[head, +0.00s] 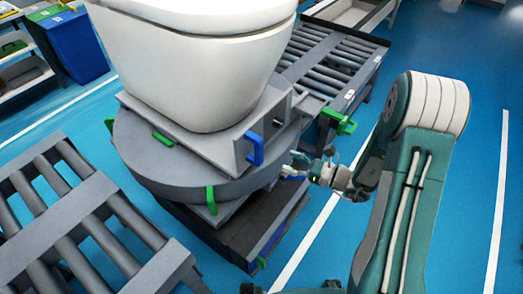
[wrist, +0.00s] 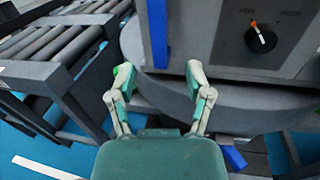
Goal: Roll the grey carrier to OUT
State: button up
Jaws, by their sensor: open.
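The grey carrier (head: 185,137) sits on a round grey turntable (head: 165,180) and bears a white toilet bowl (head: 200,65). A blue handle (head: 255,148) stands on the carrier's near right side; it also shows in the wrist view (wrist: 158,35). Right of it in the wrist view is a dark knob (wrist: 261,38) with an orange mark. My gripper (head: 292,164) is open and empty, just right of the handle and apart from it. In the wrist view its fingers (wrist: 158,82) are spread below the handle. I see no readable OUT label.
One roller conveyor (head: 75,225) lies at the lower left, another (head: 325,60) behind the turntable at the upper right. Green parts (head: 340,124) stick out near the conveyor's end. A blue bin (head: 70,45) and shelves stand at the upper left. Blue floor is clear at right.

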aim_at(259, 150)
jog(key=x, duration=1)
jog(key=shift+a, duration=0.15)
grip_shut()
